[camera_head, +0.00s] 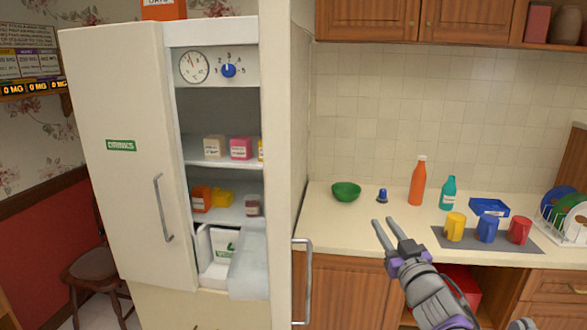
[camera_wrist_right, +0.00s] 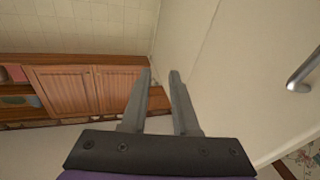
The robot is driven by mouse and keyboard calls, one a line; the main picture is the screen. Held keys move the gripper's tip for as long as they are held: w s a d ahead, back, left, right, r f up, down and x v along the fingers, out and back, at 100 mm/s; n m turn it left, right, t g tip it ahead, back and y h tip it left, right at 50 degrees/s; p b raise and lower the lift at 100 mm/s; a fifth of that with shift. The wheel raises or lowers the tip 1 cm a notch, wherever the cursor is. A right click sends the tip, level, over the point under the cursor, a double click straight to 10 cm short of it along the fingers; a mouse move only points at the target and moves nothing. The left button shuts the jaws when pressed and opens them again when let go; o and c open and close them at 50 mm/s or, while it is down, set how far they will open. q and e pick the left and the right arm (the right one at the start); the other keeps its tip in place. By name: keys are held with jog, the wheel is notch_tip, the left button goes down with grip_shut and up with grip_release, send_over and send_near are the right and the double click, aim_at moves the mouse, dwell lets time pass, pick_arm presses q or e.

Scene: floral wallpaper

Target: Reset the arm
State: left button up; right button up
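My right gripper (camera_head: 386,230) is raised in front of the counter, to the right of the fridge, with its fingers pointing up and to the left. Its two fingers stand apart with nothing between them. In the right wrist view the right gripper (camera_wrist_right: 161,75) also shows an empty gap between its fingers. It touches nothing that I can see. My left gripper is not in view.
The fridge door (camera_head: 125,170) stands open at left, showing shelves with small boxes. A second handle (camera_head: 302,280) sticks out right of it. The counter (camera_head: 340,225) holds a green bowl (camera_head: 346,191), bottles, a blue tray (camera_head: 489,207), mugs on a mat and a dish rack.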

jog(key=s+a+f+m+g+h+p, duration=0.1)
jog(key=s+f+g+p, duration=0.1)
jog(key=s+f+g, duration=0.5)
jog(key=s+a+f+m+g+h+p, duration=0.1)
jog(key=s+f+g, duration=0.6)
jog(key=s+f, duration=1.3)
jog(key=s+a, duration=0.1)
jog(key=s, duration=0.4)
jog(key=shift+s+f+m+h+p, duration=0.3)
jog(key=shift+s+m+h+p, duration=0.05)
jog(key=shift+s+m+h, duration=0.05)
